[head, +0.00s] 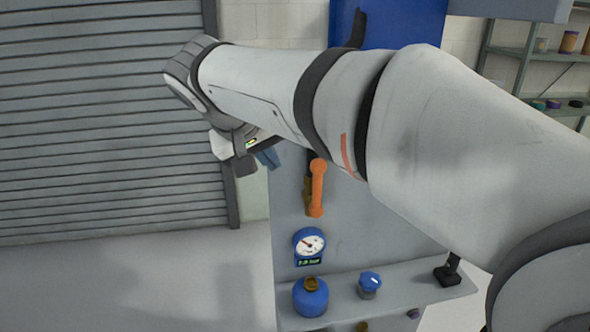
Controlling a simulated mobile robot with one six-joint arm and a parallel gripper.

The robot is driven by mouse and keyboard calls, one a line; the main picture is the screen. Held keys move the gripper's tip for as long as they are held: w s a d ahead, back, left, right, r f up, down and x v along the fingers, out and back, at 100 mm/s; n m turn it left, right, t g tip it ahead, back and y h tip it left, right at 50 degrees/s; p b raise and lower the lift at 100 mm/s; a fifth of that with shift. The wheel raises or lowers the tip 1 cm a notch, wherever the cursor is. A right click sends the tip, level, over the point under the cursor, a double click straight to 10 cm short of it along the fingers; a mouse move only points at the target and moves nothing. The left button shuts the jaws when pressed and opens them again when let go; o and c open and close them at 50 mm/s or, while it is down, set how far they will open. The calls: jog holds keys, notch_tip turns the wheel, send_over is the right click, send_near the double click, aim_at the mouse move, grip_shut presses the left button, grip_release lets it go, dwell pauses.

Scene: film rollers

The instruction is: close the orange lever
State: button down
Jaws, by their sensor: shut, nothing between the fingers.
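The orange lever (317,188) is on the grey panel (350,233), just below my arm. It hangs nearly straight down, with a rounded upper end and a rounded lower end. A brassy part shows behind its left side. My gripper (247,162) is up and to the left of the lever, apart from it in the picture. It is shut and empty. My wrist and arm hide much of it, and its fingertips are hard to make out. How far it stands from the panel cannot be told.
A blue-rimmed gauge (309,243) sits below the lever. A ledge (400,294) holds a blue canister (310,298), a blue-topped knob (369,285) and a black stick (448,272). A shutter (100,130) fills the left. Open floor (130,285) lies at lower left.

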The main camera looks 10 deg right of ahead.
jog(key=shift+a+f, duration=0.1)
jog(key=shift+f, duration=0.05)
jog(key=p, duration=0.2)
send_near(317, 189)
jog(key=w+a+f, duration=0.3)
jog(key=f, duration=0.1)
jog(key=d, duration=0.2)
jog(key=w+d+p, duration=0.1)
jog(key=d, duration=0.1)
jog(key=shift+f, duration=0.4)
